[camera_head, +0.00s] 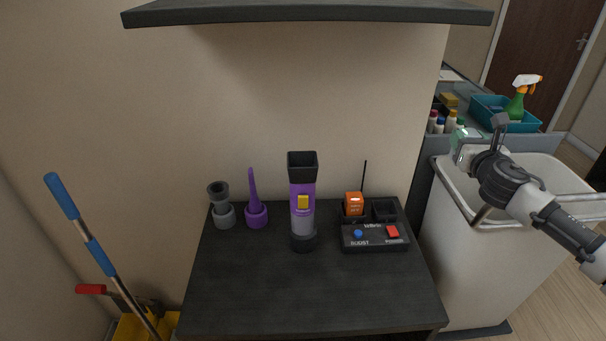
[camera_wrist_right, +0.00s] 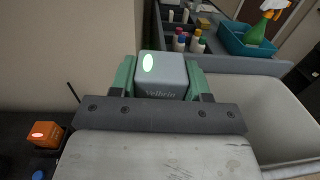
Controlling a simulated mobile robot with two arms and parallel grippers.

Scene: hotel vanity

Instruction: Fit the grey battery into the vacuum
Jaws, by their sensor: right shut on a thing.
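My right gripper (camera_head: 466,150) is shut on the grey battery (camera_wrist_right: 162,80), which sits between its green finger pads. The battery's lit green spot and lettering show in the right wrist view. In the head view, the gripper is over the white bin's near left edge, right of the dark table. The vacuum (camera_head: 302,222) stands upright on the table, purple and grey with a yellow button and a square black open top. The gripper is well to the right of it and apart from it. My left gripper is not in view.
A black charger (camera_head: 375,243) holds an orange battery (camera_head: 354,204) in its left slot; its right slot looks empty. Grey (camera_head: 224,215) and purple (camera_head: 256,213) nozzles stand left of the vacuum. A dark shelf (camera_head: 310,14) hangs above. The table's front is clear.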

